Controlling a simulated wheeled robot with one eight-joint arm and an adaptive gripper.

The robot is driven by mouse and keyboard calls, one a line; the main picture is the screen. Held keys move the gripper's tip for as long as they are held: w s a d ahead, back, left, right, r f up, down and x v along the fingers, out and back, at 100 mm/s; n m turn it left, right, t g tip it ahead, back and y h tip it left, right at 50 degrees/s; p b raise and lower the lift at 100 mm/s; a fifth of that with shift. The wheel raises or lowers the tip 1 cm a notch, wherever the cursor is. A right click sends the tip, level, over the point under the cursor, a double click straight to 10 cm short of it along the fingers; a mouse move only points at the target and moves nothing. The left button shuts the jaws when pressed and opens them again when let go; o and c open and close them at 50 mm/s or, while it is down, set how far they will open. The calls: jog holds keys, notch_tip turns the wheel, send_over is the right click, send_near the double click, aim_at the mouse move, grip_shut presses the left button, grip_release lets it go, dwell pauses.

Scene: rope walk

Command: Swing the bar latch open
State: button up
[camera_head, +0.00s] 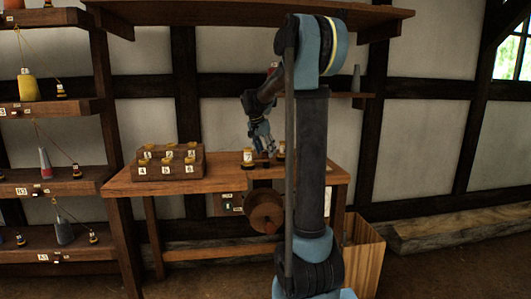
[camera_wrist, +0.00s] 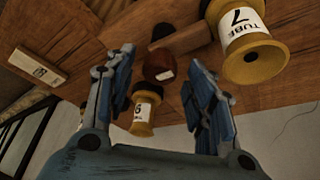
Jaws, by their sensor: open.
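My gripper (camera_head: 262,148) is over the right part of the wooden table, and its fingers point down. In the wrist view its two fingers (camera_wrist: 160,66) stand wide apart with nothing held. A dark reddish-brown block or knob (camera_wrist: 164,68) shows between the fingertips, beside a short brown wooden bar (camera_wrist: 188,38) and a small black piece (camera_wrist: 162,32). The bar may be the latch, but I cannot tell for sure. I also cannot tell whether the fingers touch the knob.
A yellow spool labelled TUBE 7 (camera_wrist: 258,62) stands close to the right finger; a second spool (camera_wrist: 144,112) is near the left one. A wooden rack of several labelled spools (camera_head: 168,170) is on the table's left (camera_head: 225,185). A round reel (camera_head: 265,211) hangs below.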

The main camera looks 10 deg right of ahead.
jog(key=shift+f, duration=0.1)
jog(key=c, duration=1)
jog(key=shift+d, duration=0.1)
jog(key=shift+c, duration=0.2)
jog(key=shift+n, duration=0.3)
jog(key=n+t+y, duration=0.1)
jog(key=n, duration=0.2)
jog(key=shift+n, duration=0.3)
jog(key=n+y, duration=0.1)
jog(key=n, duration=0.2)
jog(key=shift+s+d+n+y, duration=0.1)
jog(key=shift+d+n+y, duration=0.05)
jog(key=shift+n+y, duration=0.2)
jog(key=n+y, duration=0.1)
jog(key=n, duration=0.3)
jog(key=shift+d+y, duration=0.15)
jog(key=shift+y, duration=0.2)
jog(key=shift+n+g+y, duration=0.3)
jog(key=shift+n+y, duration=0.4)
jog(key=shift+n, duration=1.25)
